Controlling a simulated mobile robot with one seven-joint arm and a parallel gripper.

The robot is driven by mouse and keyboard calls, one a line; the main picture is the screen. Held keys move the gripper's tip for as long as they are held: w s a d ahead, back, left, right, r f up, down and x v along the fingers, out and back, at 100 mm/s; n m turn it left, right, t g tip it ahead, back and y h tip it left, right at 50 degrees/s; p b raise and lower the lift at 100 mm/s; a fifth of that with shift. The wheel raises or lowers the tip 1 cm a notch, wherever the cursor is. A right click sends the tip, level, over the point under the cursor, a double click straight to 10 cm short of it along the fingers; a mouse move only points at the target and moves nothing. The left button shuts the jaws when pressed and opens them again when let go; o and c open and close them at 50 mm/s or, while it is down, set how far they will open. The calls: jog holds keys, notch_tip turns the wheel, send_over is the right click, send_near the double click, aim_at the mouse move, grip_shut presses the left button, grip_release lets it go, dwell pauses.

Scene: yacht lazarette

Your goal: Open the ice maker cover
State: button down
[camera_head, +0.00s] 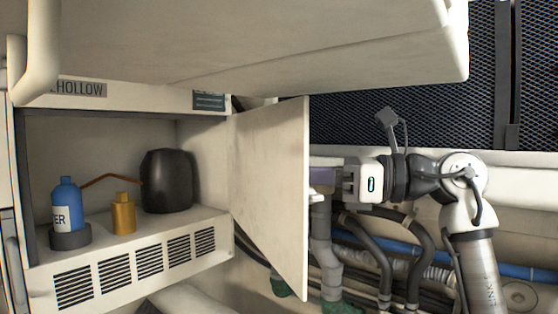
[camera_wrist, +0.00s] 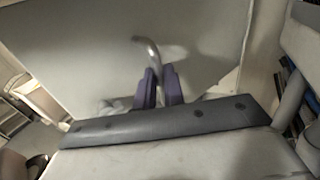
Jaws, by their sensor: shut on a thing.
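The white cover (camera_head: 270,190) stands swung out from the right side of an open-fronted compartment, its inner face towards the head camera. Its outer face (camera_wrist: 90,55) fills the upper part of the wrist view. A curved metal handle (camera_wrist: 146,46) sticks out from that face. My gripper (camera_wrist: 160,88) has its purple fingers shut on the handle. In the head view my gripper (camera_head: 322,178) is on the far side of the cover, at its right edge, with the fingertips and handle hidden.
Inside the compartment are a blue bottle (camera_head: 66,203), a small yellow bottle (camera_head: 124,214) and a black rounded container (camera_head: 168,181). A large white panel (camera_head: 260,45) overhangs above. Hoses (camera_head: 365,250) and pipes run along the right wall below my arm.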

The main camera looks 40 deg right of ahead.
jog(key=shift+w+d, duration=0.4)
jog(key=shift+d, duration=0.1)
jog(key=c, duration=1.8)
grip_release()
jog(key=shift+w+a+f, duration=0.1)
jog(key=o, duration=0.3)
jog(key=shift+w+f, duration=0.2)
jog(key=shift+w, duration=0.15)
jog(key=shift+s, duration=0.3)
jog(key=shift+s, duration=0.1)
